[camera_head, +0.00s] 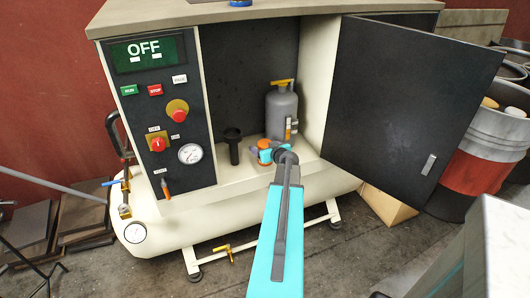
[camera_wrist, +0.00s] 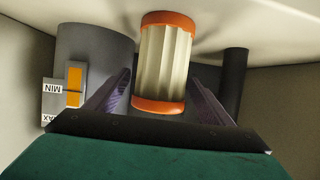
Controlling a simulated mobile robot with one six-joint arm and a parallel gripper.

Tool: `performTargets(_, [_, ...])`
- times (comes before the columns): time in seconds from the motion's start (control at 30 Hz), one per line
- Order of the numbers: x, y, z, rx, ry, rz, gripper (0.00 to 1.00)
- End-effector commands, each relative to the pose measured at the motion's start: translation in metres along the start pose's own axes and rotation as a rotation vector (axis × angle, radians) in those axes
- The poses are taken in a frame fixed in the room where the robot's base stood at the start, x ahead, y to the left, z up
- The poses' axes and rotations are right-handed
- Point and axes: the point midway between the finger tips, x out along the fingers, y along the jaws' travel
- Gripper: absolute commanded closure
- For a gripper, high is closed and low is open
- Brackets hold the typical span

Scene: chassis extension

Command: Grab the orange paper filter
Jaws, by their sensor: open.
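The orange paper filter (camera_wrist: 163,62) has a pleated cream middle and orange end caps. In the wrist view it stands between the two fingers of my gripper (camera_wrist: 160,95). The fingers are open, one on each side, and a gap shows beside the filter. In the head view only a small orange part of the filter (camera_head: 264,143) shows inside the cabinet, beside the end of my gripper (camera_head: 268,152). My wrist and arm hide much of it there.
A grey canister (camera_head: 281,112) stands behind the filter, and a dark post (camera_head: 232,148) stands to its left. The cabinet door (camera_head: 410,100) is open on the right. A control panel reading OFF (camera_head: 148,52) is on the left. Barrels (camera_head: 490,150) stand at far right.

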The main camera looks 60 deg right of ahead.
Motion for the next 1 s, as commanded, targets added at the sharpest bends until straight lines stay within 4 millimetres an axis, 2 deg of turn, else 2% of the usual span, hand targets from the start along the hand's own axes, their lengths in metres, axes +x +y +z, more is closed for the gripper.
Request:
performTargets(0.1, [0.011,0.001,-0.001,0.0,-0.001,0.0,0.25])
performTargets(0.33, [0.024,0.002,-0.001,0.0,0.0,0.001,0.25])
performTargets(0.97, [0.025,0.002,0.0,0.001,0.0,0.002,0.25])
performTargets(1.0, [0.025,0.002,0.0,0.0,0.0,0.002,0.32])
